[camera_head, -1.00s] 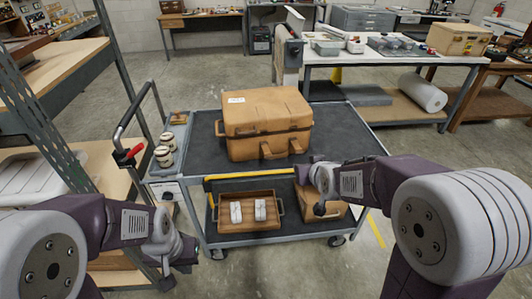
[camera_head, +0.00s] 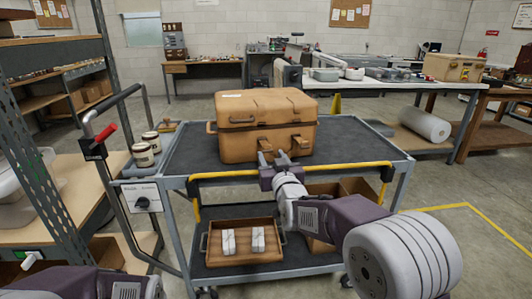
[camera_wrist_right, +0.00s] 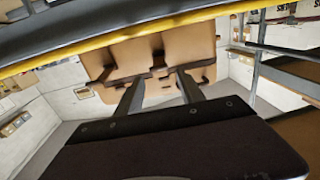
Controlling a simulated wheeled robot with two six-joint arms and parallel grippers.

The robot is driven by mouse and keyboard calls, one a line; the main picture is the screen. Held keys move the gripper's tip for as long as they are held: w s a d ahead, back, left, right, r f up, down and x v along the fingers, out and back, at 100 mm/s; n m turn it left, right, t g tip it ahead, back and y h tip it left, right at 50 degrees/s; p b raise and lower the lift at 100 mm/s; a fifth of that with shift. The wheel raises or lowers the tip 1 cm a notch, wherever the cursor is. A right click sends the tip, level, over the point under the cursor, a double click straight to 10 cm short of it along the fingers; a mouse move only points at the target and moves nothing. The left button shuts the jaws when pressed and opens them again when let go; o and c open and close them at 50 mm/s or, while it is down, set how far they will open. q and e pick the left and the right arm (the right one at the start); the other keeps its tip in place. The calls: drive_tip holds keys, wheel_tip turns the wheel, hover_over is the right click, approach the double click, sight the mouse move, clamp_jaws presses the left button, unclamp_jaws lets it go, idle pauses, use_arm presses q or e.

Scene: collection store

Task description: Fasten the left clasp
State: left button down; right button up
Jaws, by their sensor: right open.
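The tan case (camera_head: 240,145) stands closed on the top deck of the cart. Its front has a left clasp (camera_head: 265,145) and a right clasp (camera_head: 297,141), both small; I cannot tell whether either is fastened. My right gripper (camera_head: 274,157) is open at the lower front of the case, close to the left clasp. Contact cannot be told. In the right wrist view, the open fingers (camera_wrist_right: 160,90) point at the case (camera_wrist_right: 130,55), which looks upside down there. My left gripper is outside the view; only part of its arm shows at the bottom left.
The cart's yellow front rail (camera_head: 220,174) runs just below my right gripper. A wooden tray (camera_head: 212,243) with two pale items and an open box (camera_head: 355,187) sit on the lower shelf. Two jars (camera_head: 143,155) stand left of the case. The dark deck (camera_head: 350,140) right of the case is clear.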

sight(267, 149)
drive_tip(key=w, duration=0.5)
drive_tip(key=w+a, duration=0.1)
drive_tip(key=w, duration=0.2)
drive_tip(key=shift+f, duration=0.1)
clamp_jaws()
